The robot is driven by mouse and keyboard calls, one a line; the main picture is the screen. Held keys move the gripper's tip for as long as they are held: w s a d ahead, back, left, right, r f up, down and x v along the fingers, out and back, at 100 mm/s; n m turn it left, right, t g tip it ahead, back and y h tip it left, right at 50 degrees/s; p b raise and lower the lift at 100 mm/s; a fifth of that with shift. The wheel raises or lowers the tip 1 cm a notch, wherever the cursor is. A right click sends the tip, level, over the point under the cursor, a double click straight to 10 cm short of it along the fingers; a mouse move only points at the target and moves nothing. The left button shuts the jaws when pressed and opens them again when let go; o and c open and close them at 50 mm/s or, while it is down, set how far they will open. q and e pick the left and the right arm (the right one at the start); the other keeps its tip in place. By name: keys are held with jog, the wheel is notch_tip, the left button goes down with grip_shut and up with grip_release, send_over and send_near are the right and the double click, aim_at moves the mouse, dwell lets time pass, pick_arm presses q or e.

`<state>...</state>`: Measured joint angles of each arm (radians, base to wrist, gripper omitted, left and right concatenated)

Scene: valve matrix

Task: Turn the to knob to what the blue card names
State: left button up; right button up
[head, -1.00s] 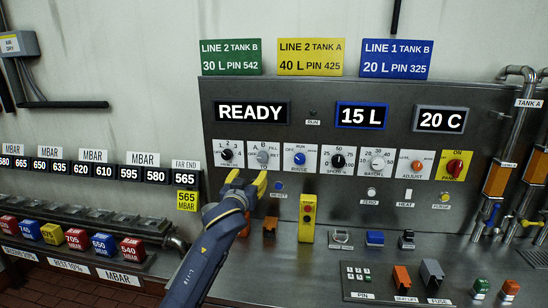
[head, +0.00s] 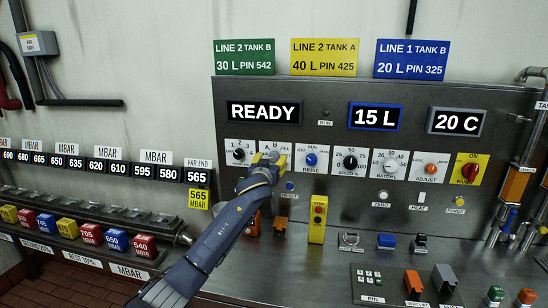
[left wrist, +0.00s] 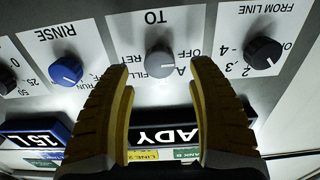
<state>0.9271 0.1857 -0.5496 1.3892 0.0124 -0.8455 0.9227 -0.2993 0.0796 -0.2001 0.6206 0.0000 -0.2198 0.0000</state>
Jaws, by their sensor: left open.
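The blue card (head: 411,59) at the top right of the panel in the head view reads LINE 1 TANK B, 20 L, PIN 325. The grey TO knob (left wrist: 160,60) shows in the left wrist view, upside down, on a white plate with A, OFF, RET and FILL legible. My left gripper (head: 269,160) is at the TO plate, its yellow fingers open. In the left wrist view the knob lies between the fingertips, with a gap on each side. In the head view the gripper largely hides it. My right gripper is not in view.
The black FROM LINE knob (left wrist: 263,52) and blue RINSE knob (left wrist: 66,70) flank the TO knob closely. The displays read READY (head: 263,112), 15 L (head: 376,117) and 20 C (head: 458,121). A yellow pendant (head: 318,219) stands below.

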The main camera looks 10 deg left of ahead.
aim_at(273, 157)
pick_arm(q)
jog(key=shift+w+d, duration=0.15)
jog(key=shift+w, duration=2.05)
jog(key=shift+c, duration=0.2)
jog(key=c, duration=1.2)
